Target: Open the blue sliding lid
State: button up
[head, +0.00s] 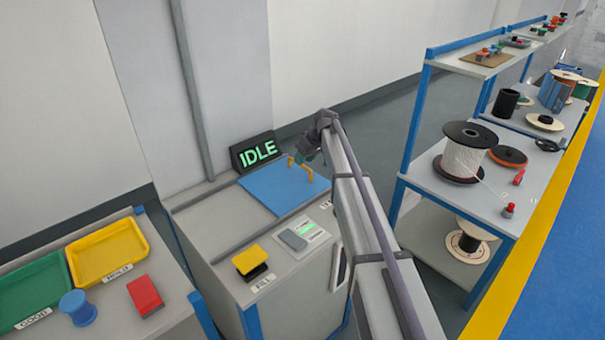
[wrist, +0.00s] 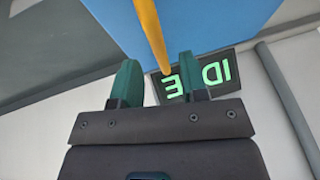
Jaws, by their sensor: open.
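The blue sliding lid (head: 262,192) lies flat on top of a grey cabinet, against the right part of its top. A yellow bar handle (head: 309,175) stands up near the lid's back right corner. My gripper (head: 300,157) is at this handle. In the wrist view the two teal fingers of my gripper (wrist: 158,78) are apart, and the yellow handle (wrist: 148,25) runs down to the space between them. I cannot tell whether either finger touches it. The lid's blue surface (wrist: 215,20) fills the upper part of the wrist view.
A display reading IDLE (head: 257,151) stands at the cabinet's back edge, close behind the handle. A yellow block labelled FILL (head: 250,262) and a small grey panel (head: 293,240) sit on the front. Shelves with spools (head: 467,150) stand to the right.

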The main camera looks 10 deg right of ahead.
jog(key=shift+b+x, duration=0.3)
jog(key=shift+x, duration=0.75)
jog(key=shift+r, duration=0.15)
jog(key=shift+s, duration=0.1)
grip_shut()
